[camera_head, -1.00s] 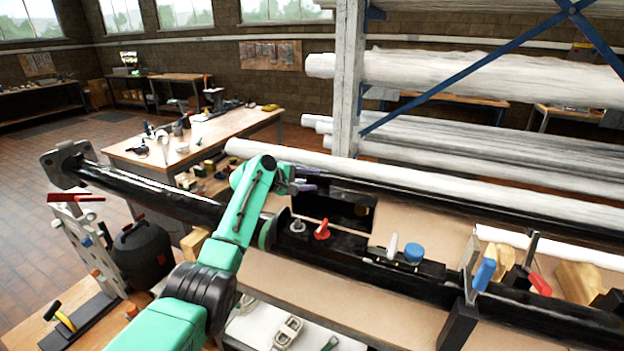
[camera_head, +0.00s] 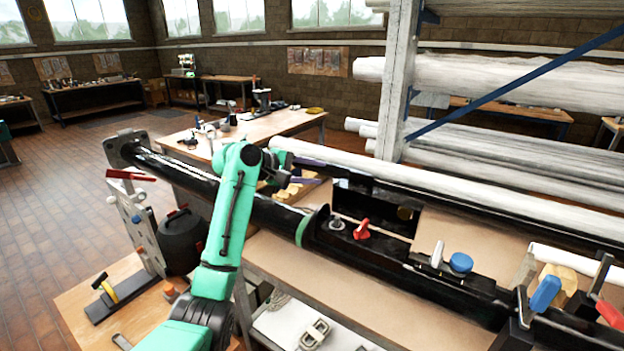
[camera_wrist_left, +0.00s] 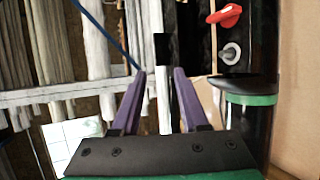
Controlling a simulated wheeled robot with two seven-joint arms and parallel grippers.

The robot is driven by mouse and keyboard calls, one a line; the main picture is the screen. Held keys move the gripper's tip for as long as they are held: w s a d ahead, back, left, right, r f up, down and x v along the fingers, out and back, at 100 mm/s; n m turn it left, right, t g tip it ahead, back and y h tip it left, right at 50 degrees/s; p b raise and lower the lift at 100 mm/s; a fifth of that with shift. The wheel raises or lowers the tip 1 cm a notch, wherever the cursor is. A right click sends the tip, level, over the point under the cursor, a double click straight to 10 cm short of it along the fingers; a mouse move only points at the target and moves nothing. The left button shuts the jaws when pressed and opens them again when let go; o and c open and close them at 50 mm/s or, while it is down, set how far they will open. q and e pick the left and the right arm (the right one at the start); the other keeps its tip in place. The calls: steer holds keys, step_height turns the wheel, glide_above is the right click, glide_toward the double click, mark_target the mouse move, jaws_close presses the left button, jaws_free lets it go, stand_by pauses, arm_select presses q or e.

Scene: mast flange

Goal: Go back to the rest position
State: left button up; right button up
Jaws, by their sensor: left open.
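My left gripper (camera_head: 303,174) is partly hidden behind my green arm, over the far side of the black mast. Its purple fingers show apart and empty in the left wrist view (camera_wrist_left: 160,74). The long black mast (camera_head: 205,187) lies slantwise across the head view, with a flange (camera_head: 125,149) at its far left end. A green ring (camera_head: 303,230) sits around it. In the left wrist view, the green ring (camera_wrist_left: 250,99), a red lever (camera_wrist_left: 224,15) and a metal knob (camera_wrist_left: 230,54) are to the right of the fingers. My right gripper is not in view.
A bench (camera_head: 262,128) with tools stands behind the mast. White-wrapped tubes (camera_head: 480,85) lie on a rack with a pale post (camera_head: 397,80) at the right. A stand with a red handle (camera_head: 130,174) is at the left. Open brick floor (camera_head: 50,205) lies farther left.

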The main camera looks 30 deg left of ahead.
arm_select(q)
steer(key=shift+s+a+r, duration=0.15)
steer(key=shift+s, duration=0.1)
